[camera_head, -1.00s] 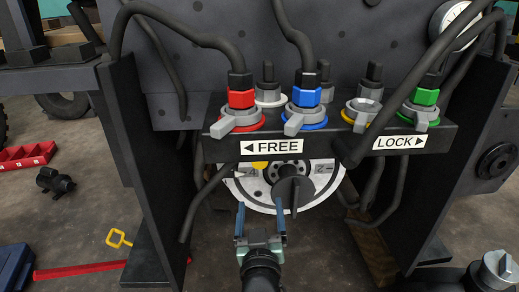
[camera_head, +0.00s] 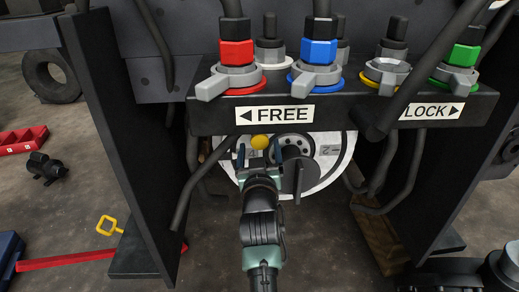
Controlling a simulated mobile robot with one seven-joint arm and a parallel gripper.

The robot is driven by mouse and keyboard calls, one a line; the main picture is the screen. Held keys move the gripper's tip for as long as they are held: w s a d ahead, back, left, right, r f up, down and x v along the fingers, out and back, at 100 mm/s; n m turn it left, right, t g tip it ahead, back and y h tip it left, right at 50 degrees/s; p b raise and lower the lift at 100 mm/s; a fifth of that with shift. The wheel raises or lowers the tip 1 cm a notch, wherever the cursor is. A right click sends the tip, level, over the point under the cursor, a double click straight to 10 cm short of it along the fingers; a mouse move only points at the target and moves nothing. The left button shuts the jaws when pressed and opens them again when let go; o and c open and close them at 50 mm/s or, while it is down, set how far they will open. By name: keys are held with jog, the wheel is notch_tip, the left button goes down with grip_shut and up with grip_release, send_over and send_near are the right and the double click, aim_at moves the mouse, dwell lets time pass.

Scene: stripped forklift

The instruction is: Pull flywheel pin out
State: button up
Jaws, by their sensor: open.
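The flywheel (camera_head: 330,165) is a pale disc with dark markings, set under the valve panel and partly hidden by my arm. A round yellow knob (camera_head: 260,142), which looks like the flywheel pin's head, shows on the upper left of the disc. The knob appears between the two fingertips. I cannot tell how deep the fingers reach or whether they touch it. The pin's shaft is not visible.
The panel above carries a FREE label (camera_head: 275,115), a LOCK label (camera_head: 432,111) and valves with red, blue and green couplings. Dark upright plates (camera_head: 120,150) flank the opening. Black hoses hang on both sides of the disc. A red bar (camera_head: 70,259) lies on the floor at left.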

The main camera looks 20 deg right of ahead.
aim_at(260, 143)
jog(key=shift+b+x, duration=0.85)
jog(key=shift+x, duration=1)
grip_shut()
